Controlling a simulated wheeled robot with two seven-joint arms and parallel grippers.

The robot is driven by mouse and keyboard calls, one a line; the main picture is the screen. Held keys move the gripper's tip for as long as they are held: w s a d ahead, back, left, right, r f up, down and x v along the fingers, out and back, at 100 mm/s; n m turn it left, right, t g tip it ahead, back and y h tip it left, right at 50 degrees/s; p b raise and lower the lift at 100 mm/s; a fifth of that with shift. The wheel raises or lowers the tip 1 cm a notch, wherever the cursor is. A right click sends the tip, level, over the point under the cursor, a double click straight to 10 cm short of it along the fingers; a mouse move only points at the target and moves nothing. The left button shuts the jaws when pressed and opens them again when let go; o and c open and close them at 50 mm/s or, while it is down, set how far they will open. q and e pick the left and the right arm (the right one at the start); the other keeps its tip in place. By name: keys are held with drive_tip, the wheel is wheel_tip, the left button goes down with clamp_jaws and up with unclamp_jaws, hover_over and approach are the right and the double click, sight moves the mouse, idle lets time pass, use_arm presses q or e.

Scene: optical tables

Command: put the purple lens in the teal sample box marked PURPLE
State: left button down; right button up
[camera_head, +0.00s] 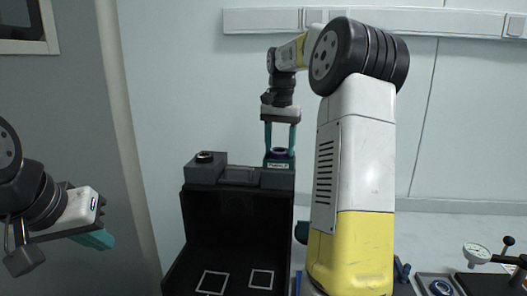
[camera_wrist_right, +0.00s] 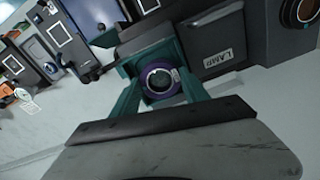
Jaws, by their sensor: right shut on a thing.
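My right gripper (camera_head: 281,146) points down at the teal sample box marked PURPLE (camera_head: 278,165), at the back right of a dark stand. Its teal fingers are shut on the purple lens (camera_head: 280,153), which is at the box's top. In the right wrist view the purple-rimmed round lens (camera_wrist_right: 160,81) sits between the two fingertips (camera_wrist_right: 158,90), with teal box surface behind it. I cannot tell whether the lens rests in the box or hovers just over it. My left gripper (camera_head: 95,238) is far to the left, away from the stand; its jaw gap is not clear.
The black stand (camera_head: 238,222) has white square outlines low inside. A grey box with a dark round top (camera_head: 205,170) stands at its back left. A grey block labelled LAMP (camera_wrist_right: 217,60) is beside the teal box. A dial gauge (camera_head: 477,253) stands at the lower right.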

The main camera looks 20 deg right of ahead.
sight(282, 151)
drive_tip(key=f, duration=0.2)
drive_tip(key=shift+s+d+f+g, duration=0.1)
drive_tip(key=shift+s+f+g, duration=0.15)
drive_tip(key=shift+f+g, duration=0.1)
drive_tip(key=shift+s+f, duration=0.1)
drive_tip(key=shift+f, duration=0.1)
drive_tip(key=o, duration=1.4)
drive_tip(key=shift+d, duration=0.1)
wheel_tip(282, 151, up, 12)
drive_tip(key=s+a+r+n+t, duration=0.2)
drive_tip(key=s+a, duration=0.3)
drive_tip(key=s+a+f+n+t, duration=0.1)
drive_tip(key=s+a+f+n, duration=0.1)
drive_tip(key=s+f, duration=0.3)
drive_tip(key=s+a+f+n+t+y, duration=0.1)
drive_tip(key=s+a+f, duration=0.3)
drive_tip(key=s, duration=0.4)
drive_tip(key=s+a+f+n+t+y, duration=0.1)
drive_tip(key=s+a+f+n+t, duration=0.1)
drive_tip(key=s+f, duration=0.4)
drive_tip(key=shift+s+a+n, duration=0.5)
drive_tip(key=shift+s+a, duration=0.05)
drive_tip(key=shift+a, duration=0.2)
